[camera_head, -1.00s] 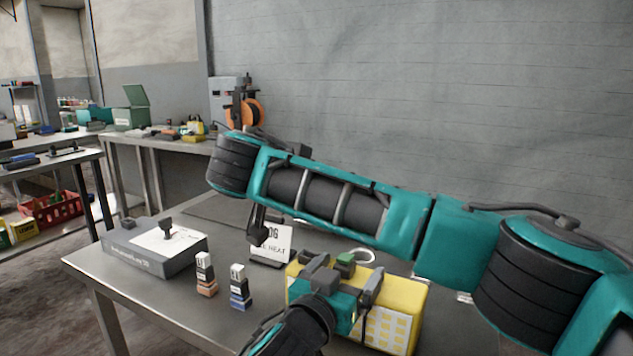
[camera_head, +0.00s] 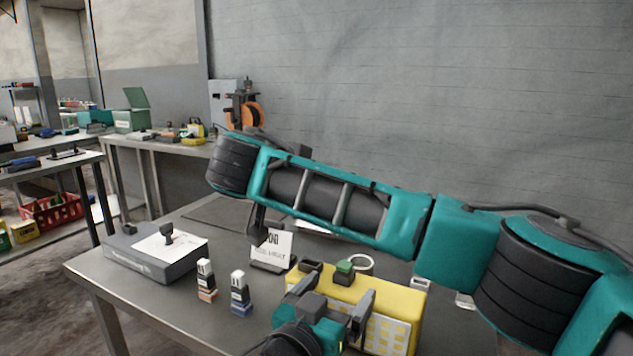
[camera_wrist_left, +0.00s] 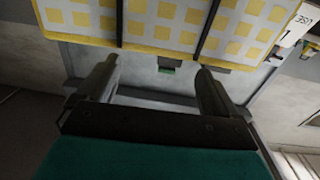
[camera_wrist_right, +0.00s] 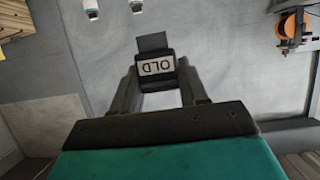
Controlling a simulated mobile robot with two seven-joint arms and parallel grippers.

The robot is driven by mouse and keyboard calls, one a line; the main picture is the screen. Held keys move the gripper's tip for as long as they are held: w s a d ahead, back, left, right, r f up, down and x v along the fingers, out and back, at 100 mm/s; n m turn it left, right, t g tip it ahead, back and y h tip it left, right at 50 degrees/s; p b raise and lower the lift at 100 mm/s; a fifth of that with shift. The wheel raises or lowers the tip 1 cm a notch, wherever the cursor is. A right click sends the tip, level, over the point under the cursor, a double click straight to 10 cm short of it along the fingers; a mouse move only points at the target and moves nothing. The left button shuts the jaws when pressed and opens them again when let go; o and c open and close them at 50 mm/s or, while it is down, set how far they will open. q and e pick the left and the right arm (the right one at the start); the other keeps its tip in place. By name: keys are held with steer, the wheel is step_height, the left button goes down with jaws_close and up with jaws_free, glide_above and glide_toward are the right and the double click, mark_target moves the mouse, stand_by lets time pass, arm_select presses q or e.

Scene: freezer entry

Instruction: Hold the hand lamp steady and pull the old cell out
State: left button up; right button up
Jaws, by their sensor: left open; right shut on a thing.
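The yellow hand lamp (camera_head: 398,300) sits on the table with its pale yellow-checked panel facing me. A green part (camera_head: 345,270) and a pale ring (camera_head: 361,262) show on its top. My left gripper (camera_head: 338,303) is open in front of the lamp, with nothing between its fingers. In the left wrist view the lamp (camera_wrist_left: 165,35) lies just beyond the fingertips (camera_wrist_left: 155,78); contact cannot be told. My right arm hides most of that gripper in the head view.
Two small cells stand on the table, one with a tan base (camera_head: 206,281), one blue (camera_head: 241,293). A white sign (camera_head: 272,248) stands behind them. A grey box (camera_head: 150,265) with a white label is at the left. Bare table (camera_head: 180,305) lies in front.

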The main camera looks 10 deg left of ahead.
arm_select(q)
steer(key=shift+s+a, duration=0.2)
steer(key=shift+s, duration=0.35)
arm_select(e)
steer(key=shift+r, duration=0.2)
arm_select(q)
steer(key=v, duration=1.2)
steer(key=shift+s, duration=0.1)
